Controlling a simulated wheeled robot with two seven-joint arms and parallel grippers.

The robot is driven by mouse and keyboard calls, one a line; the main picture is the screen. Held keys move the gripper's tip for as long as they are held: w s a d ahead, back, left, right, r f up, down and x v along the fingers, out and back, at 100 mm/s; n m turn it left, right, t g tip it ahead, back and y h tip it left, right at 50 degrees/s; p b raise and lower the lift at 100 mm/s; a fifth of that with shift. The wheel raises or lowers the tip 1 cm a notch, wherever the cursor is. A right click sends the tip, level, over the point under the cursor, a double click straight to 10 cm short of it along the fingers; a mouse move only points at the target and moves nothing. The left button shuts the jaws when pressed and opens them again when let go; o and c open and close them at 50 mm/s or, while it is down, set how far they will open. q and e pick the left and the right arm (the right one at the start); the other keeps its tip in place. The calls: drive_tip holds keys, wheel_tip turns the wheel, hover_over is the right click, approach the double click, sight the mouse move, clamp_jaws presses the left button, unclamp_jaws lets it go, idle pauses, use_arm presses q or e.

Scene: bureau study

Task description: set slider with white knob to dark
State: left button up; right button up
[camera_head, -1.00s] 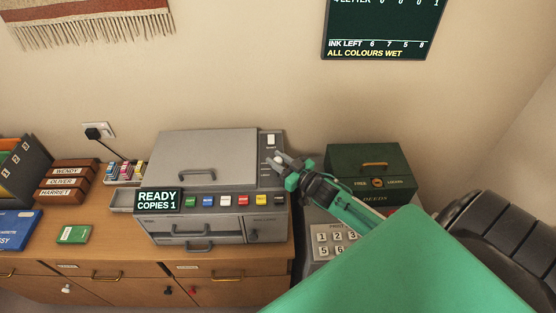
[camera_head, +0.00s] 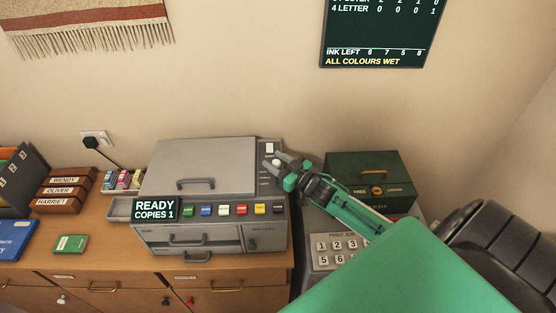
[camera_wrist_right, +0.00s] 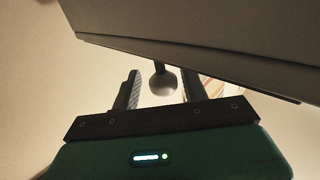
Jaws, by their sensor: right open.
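The grey copier (camera_head: 205,165) stands on the wooden cabinet, and a dark strip with a slider runs along the right of its top. The slider's white knob (camera_head: 277,162) shows at the fingertips of my right gripper (camera_head: 276,160). In the right wrist view the round knob (camera_wrist_right: 162,82) hangs on a dark stem between the two fingers of my right gripper (camera_wrist_right: 160,88), with gaps on both sides. The fingers are open around it. A white label (camera_head: 269,148) sits at the strip's far end. My left gripper is not in view.
A row of coloured buttons (camera_head: 222,210) lines the copier's front edge beside the READY display (camera_head: 155,209). A green deeds box (camera_head: 370,180) and a number keypad (camera_head: 337,247) stand to the right, close to my right arm. Ink cartridges (camera_head: 123,179) lie left.

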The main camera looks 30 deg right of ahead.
drive_tip(key=b+v, duration=0.4)
drive_tip(key=v, duration=0.9)
drive_tip(key=shift+s+d, duration=0.15)
drive_tip(key=shift+s, duration=0.2)
